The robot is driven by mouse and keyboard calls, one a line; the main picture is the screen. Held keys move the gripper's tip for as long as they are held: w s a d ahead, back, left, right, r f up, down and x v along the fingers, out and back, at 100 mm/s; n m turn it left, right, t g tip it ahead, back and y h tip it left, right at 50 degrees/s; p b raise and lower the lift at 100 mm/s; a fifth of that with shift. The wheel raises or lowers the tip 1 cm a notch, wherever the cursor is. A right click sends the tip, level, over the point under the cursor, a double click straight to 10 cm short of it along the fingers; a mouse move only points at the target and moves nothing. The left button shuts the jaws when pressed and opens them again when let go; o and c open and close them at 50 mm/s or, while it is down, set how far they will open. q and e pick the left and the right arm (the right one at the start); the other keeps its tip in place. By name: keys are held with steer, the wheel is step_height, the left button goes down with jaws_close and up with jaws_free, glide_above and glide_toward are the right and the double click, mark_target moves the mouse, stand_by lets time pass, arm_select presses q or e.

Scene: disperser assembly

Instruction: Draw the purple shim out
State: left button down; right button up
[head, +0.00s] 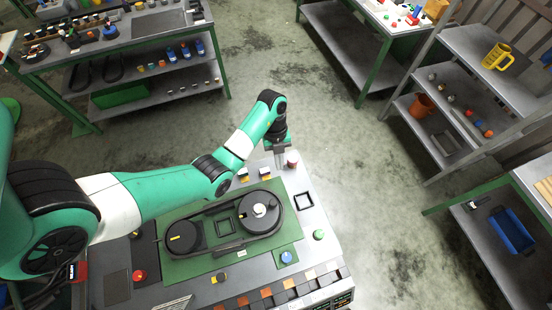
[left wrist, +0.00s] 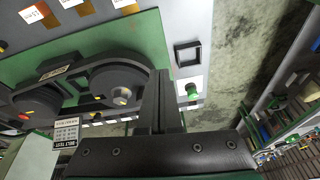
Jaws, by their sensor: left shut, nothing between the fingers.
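I cannot make out a purple shim in either view. The belt unit sits on a green plate (head: 180,268), with a left black pulley (head: 183,238) and a larger right pulley (head: 250,222) with a pale hub. Both pulleys also show in the left wrist view, the hubbed one (left wrist: 112,82) left of the fingers. My right gripper is out of view.
The bench holds small white-labelled blocks (head: 265,173), a square black frame (head: 304,201), a green button (head: 319,235), a blue knob (head: 286,257) and a red button (head: 139,275). A row of coloured tiles (head: 290,284) lines the near edge. Other shelves stand apart across open floor.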

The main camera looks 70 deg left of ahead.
arm_select(q)
steer(key=n+b, duration=0.2)
glide_above(268, 180)
steer(key=a, duration=0.1)
step_height(268, 180, down, 5)
steer(key=b+x, duration=0.8)
steer(key=x, duration=0.2)
steer(key=shift+s+d, duration=0.1)
steer(key=a+b, duration=0.1)
steer(key=a, duration=0.3)
steer(key=shift+r, duration=0.2)
steer(key=shift+d+h, duration=0.1)
steer(key=shift+h, duration=0.2)
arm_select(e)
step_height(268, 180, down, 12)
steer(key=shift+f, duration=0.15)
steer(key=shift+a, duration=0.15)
